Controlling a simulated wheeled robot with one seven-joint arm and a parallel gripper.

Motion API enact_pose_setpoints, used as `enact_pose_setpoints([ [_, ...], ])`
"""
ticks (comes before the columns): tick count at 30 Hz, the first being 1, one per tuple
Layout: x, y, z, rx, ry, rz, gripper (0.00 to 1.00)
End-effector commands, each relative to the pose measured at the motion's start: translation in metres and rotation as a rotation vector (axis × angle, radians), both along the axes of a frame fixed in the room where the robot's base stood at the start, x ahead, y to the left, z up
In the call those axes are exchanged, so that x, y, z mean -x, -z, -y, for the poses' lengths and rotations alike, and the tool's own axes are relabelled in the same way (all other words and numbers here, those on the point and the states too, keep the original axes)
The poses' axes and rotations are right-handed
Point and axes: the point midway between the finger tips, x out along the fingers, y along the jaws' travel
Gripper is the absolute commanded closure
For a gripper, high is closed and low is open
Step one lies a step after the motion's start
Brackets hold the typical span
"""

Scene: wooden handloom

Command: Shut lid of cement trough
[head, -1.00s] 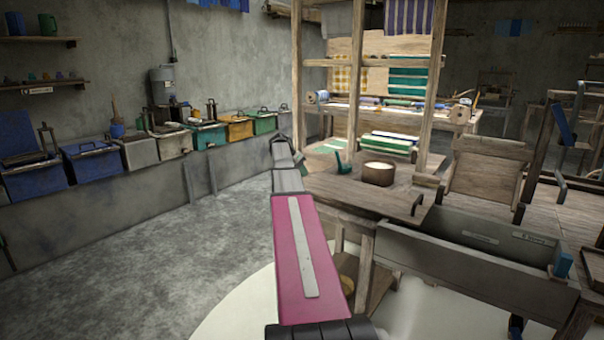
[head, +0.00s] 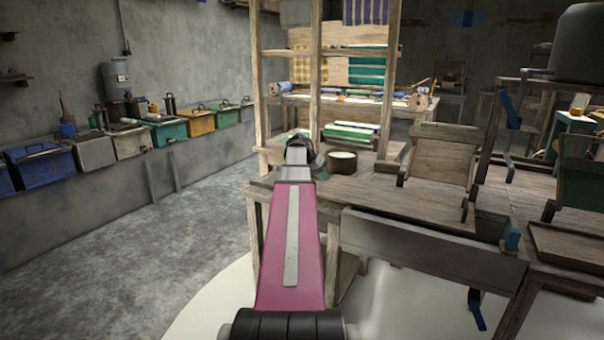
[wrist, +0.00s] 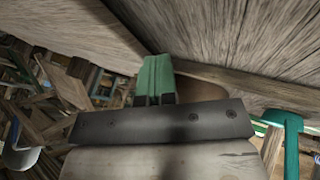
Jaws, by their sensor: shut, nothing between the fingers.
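A long grey trough-like box (head: 430,248) runs along the front of the wooden bench in the head view. I cannot tell for certain that it is the cement trough. A wooden panel (head: 437,165) stands tilted up behind it; whether it is a lid is unclear. My gripper (head: 298,148) is at the far end of my pink arm, over the left part of the bench, apart from the grey box and the panel.
A bowl with pale contents (head: 342,160) stands just right of my gripper. A loom post (head: 315,80) rises close by. Several lidded bins (head: 168,131) line the left wall. The floor (head: 130,235) at left is clear.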

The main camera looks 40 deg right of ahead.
Motion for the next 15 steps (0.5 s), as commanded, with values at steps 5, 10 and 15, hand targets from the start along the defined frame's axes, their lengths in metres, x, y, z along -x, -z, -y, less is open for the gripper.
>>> enact_pose_setpoints([
  [5,0.046,0.000,0.017,0.001,0.003,0.001,1.00],
  [10,0.071,0.000,0.028,0.001,0.001,0.001,1.00],
  [15,0.083,0.000,0.034,0.000,0.000,0.000,1.00],
])
